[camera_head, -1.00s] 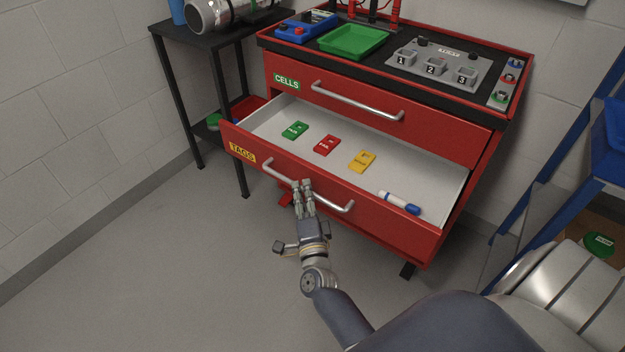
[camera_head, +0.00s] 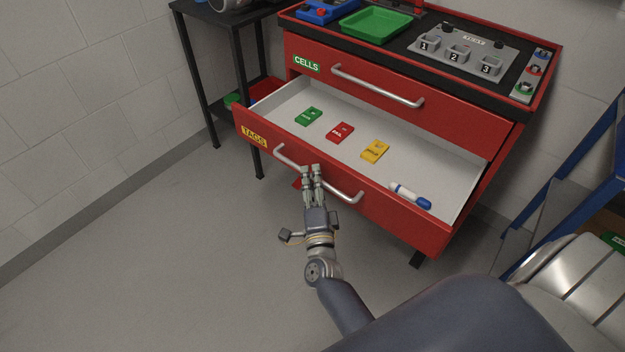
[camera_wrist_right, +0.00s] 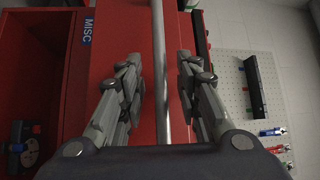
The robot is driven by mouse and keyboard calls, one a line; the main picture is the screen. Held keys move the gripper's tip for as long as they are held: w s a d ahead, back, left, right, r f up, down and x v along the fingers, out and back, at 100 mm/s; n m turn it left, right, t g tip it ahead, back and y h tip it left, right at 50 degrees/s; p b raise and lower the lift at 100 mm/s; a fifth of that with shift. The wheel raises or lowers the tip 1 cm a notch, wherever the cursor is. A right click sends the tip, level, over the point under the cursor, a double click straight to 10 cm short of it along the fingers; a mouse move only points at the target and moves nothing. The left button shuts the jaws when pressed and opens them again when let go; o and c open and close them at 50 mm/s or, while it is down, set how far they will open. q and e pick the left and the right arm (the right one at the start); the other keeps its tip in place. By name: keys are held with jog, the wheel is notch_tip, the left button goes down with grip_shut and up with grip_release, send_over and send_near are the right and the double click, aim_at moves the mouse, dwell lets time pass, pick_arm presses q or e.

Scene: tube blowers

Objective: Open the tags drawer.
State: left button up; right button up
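The tags drawer, with its yellow TAGS label (camera_head: 254,136) on a red front (camera_head: 385,212), stands pulled well out of the red cabinet. Its pale inside (camera_head: 440,177) is exposed. Its silver bar handle (camera_head: 345,191) also runs lengthwise through the middle of the right wrist view (camera_wrist_right: 160,70). My right gripper (camera_head: 312,170) is at the handle's middle. In the wrist view, the right gripper's fingers (camera_wrist_right: 160,70) stand on either side of the bar with visible gaps, so it is open around the handle. My left gripper is not in view.
The drawer holds a green tag (camera_head: 308,117), a red tag (camera_head: 340,132), a yellow tag (camera_head: 375,151) and a blue-white marker (camera_head: 410,196). The cells drawer (camera_head: 420,115) above is shut. A black table (camera_head: 212,60) stands left, a blue frame (camera_head: 585,165) right. Floor at left is clear.

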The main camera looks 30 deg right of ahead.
jog(key=v, duration=1.2)
dwell(0.3)
